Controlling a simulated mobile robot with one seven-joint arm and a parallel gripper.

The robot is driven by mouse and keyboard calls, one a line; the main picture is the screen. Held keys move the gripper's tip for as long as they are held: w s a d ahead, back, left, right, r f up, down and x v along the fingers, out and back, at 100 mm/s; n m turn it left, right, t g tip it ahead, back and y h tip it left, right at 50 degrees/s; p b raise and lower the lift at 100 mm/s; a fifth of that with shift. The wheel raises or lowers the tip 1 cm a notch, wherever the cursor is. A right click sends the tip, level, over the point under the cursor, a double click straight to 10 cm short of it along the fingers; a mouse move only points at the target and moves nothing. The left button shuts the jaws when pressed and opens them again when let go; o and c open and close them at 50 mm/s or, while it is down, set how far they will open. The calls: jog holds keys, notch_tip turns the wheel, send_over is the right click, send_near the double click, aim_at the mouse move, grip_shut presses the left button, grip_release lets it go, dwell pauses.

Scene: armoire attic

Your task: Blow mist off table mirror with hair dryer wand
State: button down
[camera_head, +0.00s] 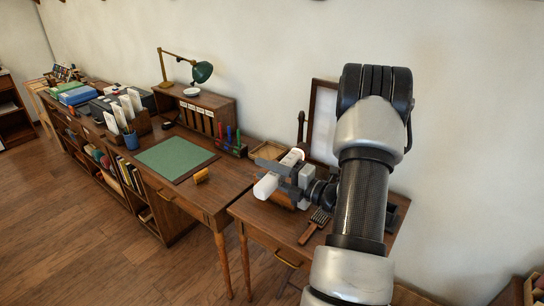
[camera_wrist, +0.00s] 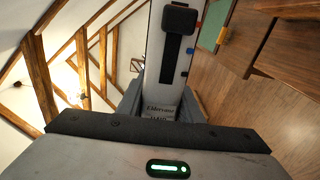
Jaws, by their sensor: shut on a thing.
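The table mirror (camera_head: 323,133) stands upright in a dark wooden frame at the back of the small right-hand table (camera_head: 253,211). Its visible glass looks pale and hazy, and my arm hides its right part. My gripper (camera_head: 281,181) is above that table, in front and to the left of the mirror, shut on the hair dryer wand. The wand's white end (camera_head: 265,186) points left and toward the front in the head view. In the wrist view, the white wand (camera_wrist: 158,75) with a black strip along it lies between the jaws of my gripper (camera_wrist: 160,103).
A hairbrush (camera_head: 314,226) lies near the small table's front, below my gripper. The long desk (camera_head: 232,178) to the left holds a green mat (camera_head: 176,157), a lamp (camera_head: 202,72) and a pen holder (camera_head: 232,147). Open floor lies in front.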

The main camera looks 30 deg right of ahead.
aim_at(295, 163)
jog(key=w+d+r+m+b, duration=0.1)
jog(key=d, duration=0.5)
jog(key=shift+w+d+r+h, duration=0.15)
jog(key=shift+w+d+h, duration=0.15)
jog(key=shift+w, duration=0.1)
jog(key=shift+s, duration=0.1)
jog(key=shift+p+v, duration=0.35)
jog(key=shift+v, duration=2.05)
jog(key=p+x, duration=0.1)
jog(key=x, duration=0.9)
jog(key=s+d+f+b, duration=0.2)
jog(key=s+f, duration=0.2)
jog(key=f, duration=0.2)
jog(key=shift+s, duration=0.3)
jog(key=shift+s, duration=0.15)
